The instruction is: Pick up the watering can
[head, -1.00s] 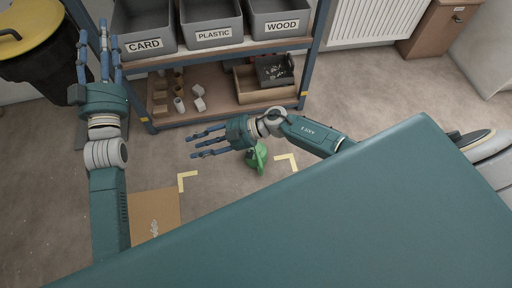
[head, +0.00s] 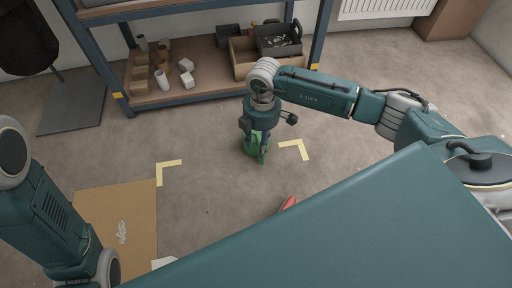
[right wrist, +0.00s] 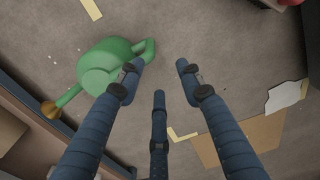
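The green watering can (head: 250,150) stands on the floor between two pale tape corners, partly hidden by my right gripper. My right gripper (head: 259,154) points down over it. In the right wrist view, the can (right wrist: 103,62) lies left of the spread fingers, its brown-tipped spout toward the lower left. Its handle (right wrist: 147,48) is close to the left finger's tip. My right gripper (right wrist: 160,74) is open, with nothing between its fingers; whether the left finger touches the handle I cannot tell. My left arm shows at the lower left of the head view, but its gripper is out of view.
A shelf (head: 205,91) with rolls, white pieces and boxes stands behind the can. Flat cardboard (head: 115,210) lies on the floor at left. A red object (head: 288,203) is partly hidden at the front. Floor around the tape corners (head: 168,163) is mostly clear.

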